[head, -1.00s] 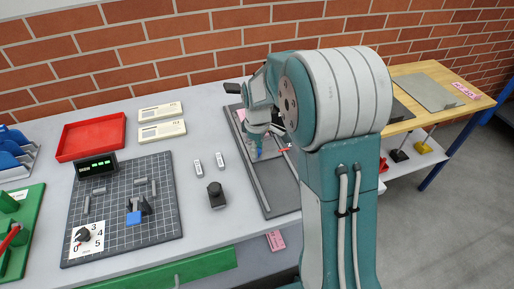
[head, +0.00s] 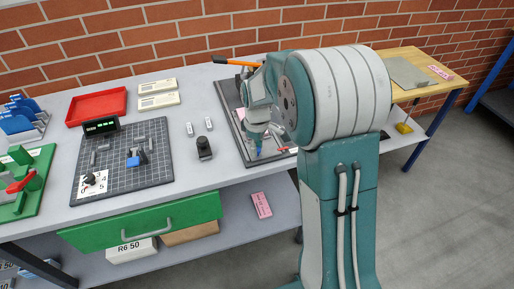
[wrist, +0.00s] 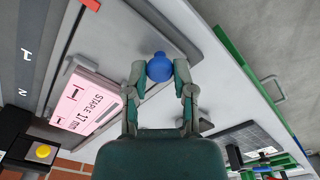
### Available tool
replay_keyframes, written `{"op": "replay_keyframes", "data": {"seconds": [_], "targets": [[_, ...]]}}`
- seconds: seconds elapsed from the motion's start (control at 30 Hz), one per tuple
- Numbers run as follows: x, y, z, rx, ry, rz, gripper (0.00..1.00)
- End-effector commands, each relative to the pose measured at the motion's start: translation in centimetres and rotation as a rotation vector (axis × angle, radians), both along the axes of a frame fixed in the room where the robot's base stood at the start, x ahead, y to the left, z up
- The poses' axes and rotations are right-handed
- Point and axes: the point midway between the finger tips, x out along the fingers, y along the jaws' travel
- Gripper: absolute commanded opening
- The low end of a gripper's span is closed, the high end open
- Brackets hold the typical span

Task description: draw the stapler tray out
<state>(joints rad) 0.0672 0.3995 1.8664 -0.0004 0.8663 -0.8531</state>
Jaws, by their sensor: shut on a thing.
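My gripper (wrist: 160,85) is shut on a blue ball knob (wrist: 159,67), which stands on a light grey plate, apparently the stapler tray (wrist: 125,35), in the wrist view. In the head view the blue knob (head: 259,153) shows just below my gripper, near the front edge of a dark grey base (head: 252,162). My arm hides much of the tray and base there. A pink box marked STAPLE 17 mm (wrist: 88,103) lies beside the knob in the wrist view. An orange lever (head: 235,63) shows behind the base.
Left of the base stand a black knobbed block (head: 204,148) and a gridded dark board (head: 125,180). A green drawer (head: 185,216) with a handle is under the table's front edge. A pink box (head: 261,205) lies on the lower shelf. The floor at the right is clear.

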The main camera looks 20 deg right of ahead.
Motion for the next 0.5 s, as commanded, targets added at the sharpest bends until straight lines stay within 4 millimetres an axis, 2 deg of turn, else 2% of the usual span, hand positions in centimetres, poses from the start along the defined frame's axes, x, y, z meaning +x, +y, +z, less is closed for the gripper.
{"op": "replay_keyframes", "data": {"seconds": [0.03,0.27,0.3,0.33,0.37,0.5], "targets": [[-0.51,0.01,-0.28,0.001,0.018,-0.001,0.0],[-0.72,0.0,-0.29,0.001,0.021,-0.001,0.0],[-0.73,0.01,-0.29,0.001,0.021,-0.001,0.51],[-0.71,0.01,-0.28,0.001,0.021,-0.001,0.64],[-0.68,0.01,-0.25,0.001,0.02,-0.001,0.67],[-0.52,0.01,-0.2,0.001,0.016,-0.001,0.67]]}}
